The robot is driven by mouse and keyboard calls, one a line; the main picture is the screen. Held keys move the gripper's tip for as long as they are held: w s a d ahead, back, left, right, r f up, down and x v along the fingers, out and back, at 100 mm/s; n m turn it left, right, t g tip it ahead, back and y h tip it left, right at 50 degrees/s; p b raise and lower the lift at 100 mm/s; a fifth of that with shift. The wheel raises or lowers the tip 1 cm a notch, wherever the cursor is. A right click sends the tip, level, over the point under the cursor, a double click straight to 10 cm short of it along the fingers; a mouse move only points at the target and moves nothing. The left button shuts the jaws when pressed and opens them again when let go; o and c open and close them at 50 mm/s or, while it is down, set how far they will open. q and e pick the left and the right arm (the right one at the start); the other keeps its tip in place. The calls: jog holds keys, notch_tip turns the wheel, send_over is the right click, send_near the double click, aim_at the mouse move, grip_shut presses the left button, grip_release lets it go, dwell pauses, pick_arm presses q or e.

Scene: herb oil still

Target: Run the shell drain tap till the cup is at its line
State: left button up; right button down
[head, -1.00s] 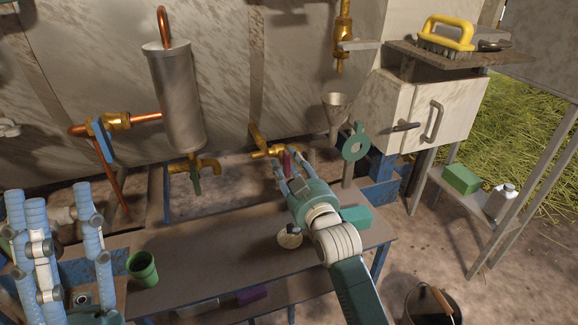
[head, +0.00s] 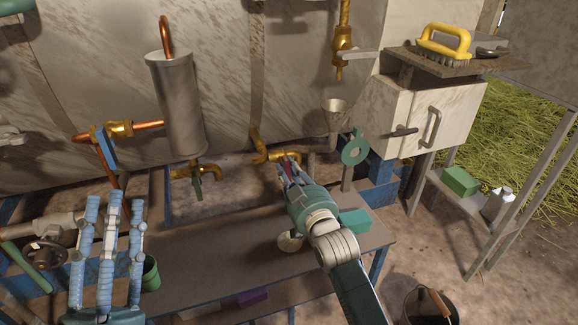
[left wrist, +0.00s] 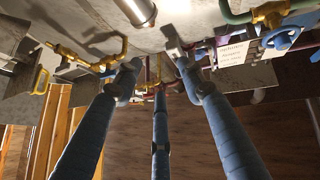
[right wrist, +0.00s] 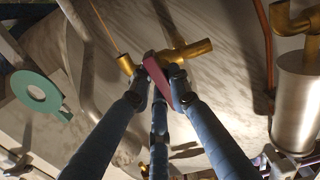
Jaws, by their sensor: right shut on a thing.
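A brass tap (head: 266,152) with a dark red handle sticks out low on the big shell. My right gripper (head: 287,168) is at this tap, shut on the red handle (right wrist: 157,72), which shows between its fingers in the right wrist view. A pale round vessel (head: 290,242) stands on the bench below that gripper, partly hidden by it; I cannot make out any line or level. A green cup (head: 151,274) stands at the bench's left, partly behind my left gripper. My left gripper (head: 108,208) is open and empty, fingers spread upward.
A second brass tap with a green handle (head: 196,182) hangs under the metal cylinder (head: 178,105). A funnel (head: 335,115) and a green ring plate (head: 355,148) stand right of the held tap. The bench (head: 215,250) is mostly clear in the middle. A bucket (head: 428,305) is at lower right.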

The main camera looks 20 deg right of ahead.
jog(key=shift+r+n+p, duration=0.15)
jog(key=shift+n+p, duration=0.45)
jog(key=shift+p, duration=0.3)
jog(key=shift+n+p, duration=0.7)
jog(key=shift+p, duration=0.15)
pick_arm(q)
notch_tip(320, 180, down, 20)
jog(key=w+a+g+y, duration=0.2)
jog(key=g+y, duration=0.1)
jog(key=g, duration=0.7)
jog(key=shift+f, duration=0.2)
pick_arm(e)
jog(key=c, duration=1.6)
grip_release()
jog(key=shift+s, duration=0.1)
jog(key=s, duration=1.1)
jog(key=shift+s+d, duration=0.2)
jog(key=shift+s, duration=0.2)
